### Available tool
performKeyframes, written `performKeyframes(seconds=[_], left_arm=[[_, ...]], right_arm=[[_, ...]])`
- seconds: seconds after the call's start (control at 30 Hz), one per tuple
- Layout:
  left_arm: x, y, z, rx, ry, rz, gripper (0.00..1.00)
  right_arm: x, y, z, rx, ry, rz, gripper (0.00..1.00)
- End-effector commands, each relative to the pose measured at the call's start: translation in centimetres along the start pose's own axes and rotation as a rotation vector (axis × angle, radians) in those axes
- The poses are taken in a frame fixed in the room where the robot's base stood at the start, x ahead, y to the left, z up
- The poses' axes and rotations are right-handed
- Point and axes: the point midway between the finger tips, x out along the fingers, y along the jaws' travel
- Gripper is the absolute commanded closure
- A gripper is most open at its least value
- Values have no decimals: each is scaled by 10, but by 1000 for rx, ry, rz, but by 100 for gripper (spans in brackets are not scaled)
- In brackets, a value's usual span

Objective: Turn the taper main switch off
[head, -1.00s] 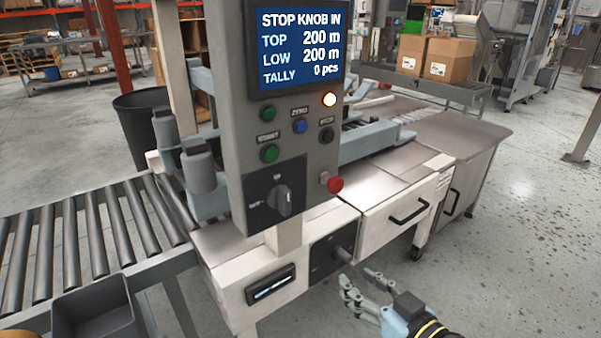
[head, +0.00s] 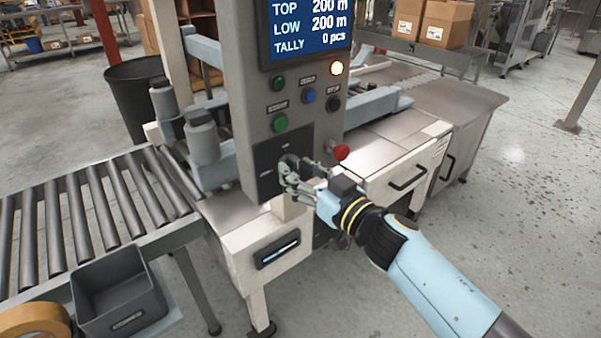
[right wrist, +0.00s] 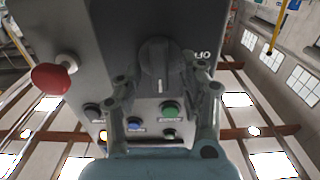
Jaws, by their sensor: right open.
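A dark grey rotary switch knob (head: 287,162) sits on a black plate low on the grey control panel (head: 240,120). In the right wrist view the knob (right wrist: 157,57) shows large, its white line pointing down the picture. My right gripper (head: 297,178) is open at the knob, with one finger on each side of it in the right wrist view. Whether the fingers touch it I cannot tell. In the head view the fingers partly cover the knob, and its label is too small to read. The second black switch plate (head: 324,233) on the cabinet below is mostly hidden by my right arm.
A red mushroom button (head: 340,152) sticks out close to the right of my gripper. Green (head: 280,123) and blue (head: 308,95) buttons and a lit lamp (head: 336,68) are above. A roller conveyor (head: 80,215) and a dark bin (head: 118,290) stand at left.

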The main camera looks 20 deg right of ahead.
Motion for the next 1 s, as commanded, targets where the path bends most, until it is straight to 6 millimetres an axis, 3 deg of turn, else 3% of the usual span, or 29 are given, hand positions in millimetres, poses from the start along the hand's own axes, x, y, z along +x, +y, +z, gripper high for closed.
performKeyframes(seconds=[0.27, 0.57, 1.0], left_arm=[[0, 0, -2, 0, 3, 0, 60], [0, 0, -3, 0, 5, 0, 60], [-2, 0, -4, 0, 5, 0, 60]], right_arm=[[1, 0, 0, 0, -1, 0, 61], [1, 0, 0, -1, -1, 1, 100], [1, 0, 0, -50, -2, 1, 100]])
